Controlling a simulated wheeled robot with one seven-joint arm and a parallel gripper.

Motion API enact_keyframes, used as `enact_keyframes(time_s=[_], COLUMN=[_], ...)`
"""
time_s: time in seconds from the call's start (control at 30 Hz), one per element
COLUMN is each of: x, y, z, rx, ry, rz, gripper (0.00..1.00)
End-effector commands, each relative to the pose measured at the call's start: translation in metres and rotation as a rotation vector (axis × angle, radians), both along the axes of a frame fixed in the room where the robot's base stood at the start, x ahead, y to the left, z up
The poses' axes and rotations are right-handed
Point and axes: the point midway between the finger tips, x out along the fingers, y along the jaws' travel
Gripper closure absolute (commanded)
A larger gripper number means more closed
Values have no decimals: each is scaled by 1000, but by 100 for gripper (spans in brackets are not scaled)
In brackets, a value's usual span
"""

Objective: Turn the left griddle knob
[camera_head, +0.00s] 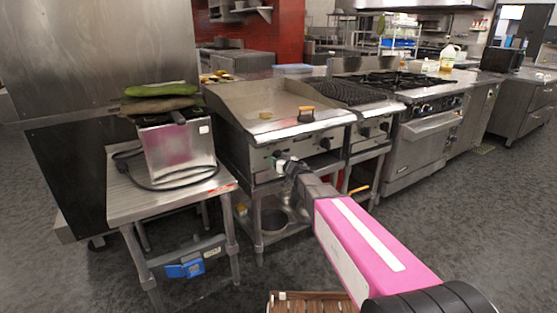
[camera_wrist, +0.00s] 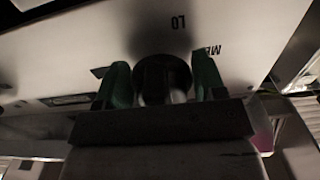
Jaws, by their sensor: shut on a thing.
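The griddle (camera_head: 275,110) stands in the middle of the head view, with its control panel facing me. My gripper (camera_head: 284,162) is at the left part of that panel, and my pink arm reaches to it from the lower right. In the wrist view, the dark round left knob (camera_wrist: 163,76) sits between the two green fingers of my gripper (camera_wrist: 158,88), one on each side. The gripper is shut on the knob. "LO" and part of another label show on the panel (camera_wrist: 225,25) around it. In the head view the gripper mostly hides this knob. The right griddle knob (camera_head: 325,143) is free.
A steel table (camera_head: 135,200) with a box-like appliance (camera_head: 178,152) and its cable stands close on the left. A shelf and legs are under the griddle. A charbroiler (camera_head: 350,92) and a range (camera_head: 425,125) stand to the right. Open floor (camera_head: 445,205) lies at the right.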

Motion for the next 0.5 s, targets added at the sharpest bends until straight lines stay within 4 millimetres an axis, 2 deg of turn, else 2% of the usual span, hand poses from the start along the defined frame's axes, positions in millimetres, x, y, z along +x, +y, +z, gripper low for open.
enact_keyframes(time_s=[0.37, 0.4, 0.5], x=[0, 0, 0], y=[0, 0, 0], z=[0, 0, 0], rx=[3, 3, 3], ry=[3, 3, 3], rz=[0, 0, 0], gripper=[60, 31, 31])
